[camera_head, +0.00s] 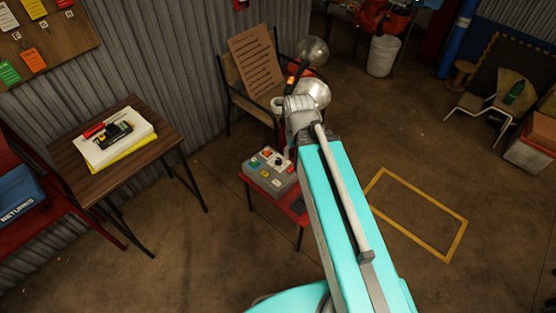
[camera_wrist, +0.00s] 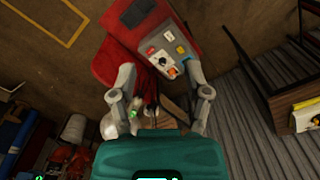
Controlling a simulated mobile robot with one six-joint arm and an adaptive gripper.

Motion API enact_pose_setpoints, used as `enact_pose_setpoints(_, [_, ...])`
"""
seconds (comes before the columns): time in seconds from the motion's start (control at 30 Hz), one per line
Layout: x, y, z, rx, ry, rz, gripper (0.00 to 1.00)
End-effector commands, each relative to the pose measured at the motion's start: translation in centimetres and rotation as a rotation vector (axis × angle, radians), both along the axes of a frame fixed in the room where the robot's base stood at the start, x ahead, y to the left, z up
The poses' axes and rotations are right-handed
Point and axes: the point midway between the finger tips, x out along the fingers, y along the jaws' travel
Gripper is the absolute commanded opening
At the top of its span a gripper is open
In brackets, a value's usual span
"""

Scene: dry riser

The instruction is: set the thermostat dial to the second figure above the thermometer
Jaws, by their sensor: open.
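A grey control box (camera_head: 270,172) with several coloured buttons and knobs sits on a small red stand (camera_head: 292,203), left of my arm. The box also shows at the top of the wrist view (camera_wrist: 152,48), beyond my fingertips. A small orange-and-white round part (camera_head: 267,153) is on its top; it may be a dial, but I cannot read any figures. I cannot make out a thermostat or thermometer for certain. My gripper (camera_wrist: 158,82) is open in the wrist view, with nothing clearly held between its fingers.
A wooden side table (camera_head: 150,165) holds papers and a black device at left. A yellow floor outline (camera_head: 415,212) lies on open floor at right. A blue bin (camera_head: 18,190) is at far left.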

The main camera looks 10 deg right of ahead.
Motion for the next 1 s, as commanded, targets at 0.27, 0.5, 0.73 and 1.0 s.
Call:
enact_pose_setpoints(0.27, [1.7,-0.5,-1.8,0.000,0.000,0.069,0.83])
enact_pose_setpoints(0.5, [5.8,-0.8,-5.7,0.000,0.000,0.251,0.83])
enact_pose_setpoints(0.73, [10.8,-0.8,-10.4,0.001,0.000,0.491,0.83])
enact_pose_setpoints(1.0, [16.7,-0.8,-15.8,0.001,0.000,0.776,0.83])
